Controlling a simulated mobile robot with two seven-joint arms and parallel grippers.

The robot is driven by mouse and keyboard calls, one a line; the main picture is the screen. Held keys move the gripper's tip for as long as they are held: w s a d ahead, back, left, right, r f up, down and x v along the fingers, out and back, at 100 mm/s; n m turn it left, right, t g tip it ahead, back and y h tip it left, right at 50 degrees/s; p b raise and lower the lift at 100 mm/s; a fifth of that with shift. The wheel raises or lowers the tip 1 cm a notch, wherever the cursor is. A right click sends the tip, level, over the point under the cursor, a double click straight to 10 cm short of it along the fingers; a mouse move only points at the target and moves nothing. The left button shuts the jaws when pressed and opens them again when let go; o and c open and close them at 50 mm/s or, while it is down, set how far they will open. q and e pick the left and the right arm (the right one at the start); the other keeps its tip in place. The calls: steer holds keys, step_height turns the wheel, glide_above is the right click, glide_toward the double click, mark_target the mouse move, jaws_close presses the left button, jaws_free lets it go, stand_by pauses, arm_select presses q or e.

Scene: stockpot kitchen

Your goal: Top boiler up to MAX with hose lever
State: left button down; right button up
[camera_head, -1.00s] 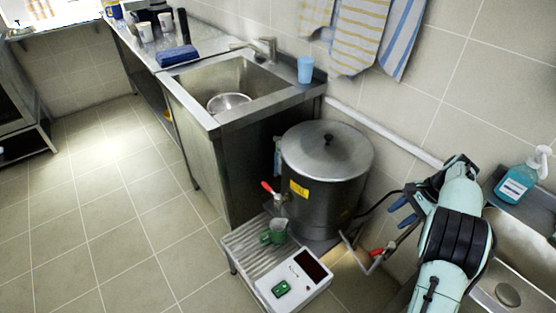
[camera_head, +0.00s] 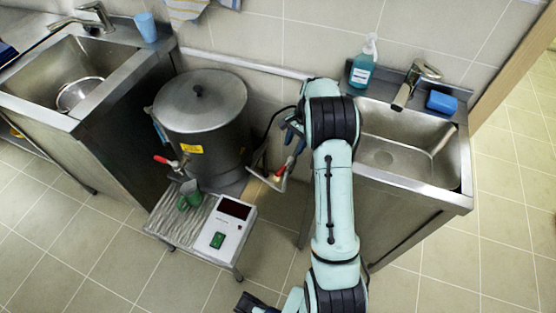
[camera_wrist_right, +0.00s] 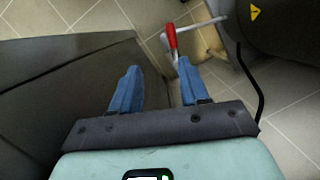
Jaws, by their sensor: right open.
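The boiler (camera_head: 200,130) is a dark grey metal pot with its lid on and a yellow label. A red-handled lever (camera_head: 282,172) on a metal pipe sits at the boiler's lower right; it also shows in the right wrist view (camera_wrist_right: 172,36). My right gripper (camera_head: 292,132) is open and empty, beside the boiler and near the lever. In the right wrist view, its blue fingers (camera_wrist_right: 158,70) are spread, and the lever lies past their tips, closer to the right finger. A gauge tube shows on the boiler's left side; no MAX mark is readable.
A white control box (camera_head: 224,228) has a green switch and dark display. A sink (camera_head: 410,150) with a soap bottle (camera_head: 362,64) is right; another sink (camera_head: 60,70) is left.

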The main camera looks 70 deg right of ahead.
mark_target(281, 170)
arm_select(q)
steer(key=s+r+g+p, duration=0.1)
steer(key=s+r+p, duration=0.2)
steer(key=r+p, duration=0.2)
steer(key=shift+d+r+g, duration=0.3)
steer(key=shift+d+r, duration=0.15)
steer(key=shift+r, duration=0.05)
arm_select(e)
steer(key=w+f+h, duration=0.1)
steer(key=f, duration=0.4)
steer(key=w+a+f+h, duration=0.1)
steer(key=f, duration=0.4)
steer(key=w+a+f+n+h, duration=0.1)
steer(key=w+f, duration=0.1)
steer(key=f, duration=0.3)
steer(key=shift+f+t, duration=0.1)
steer(key=shift+t, duration=0.2)
jaws_close()
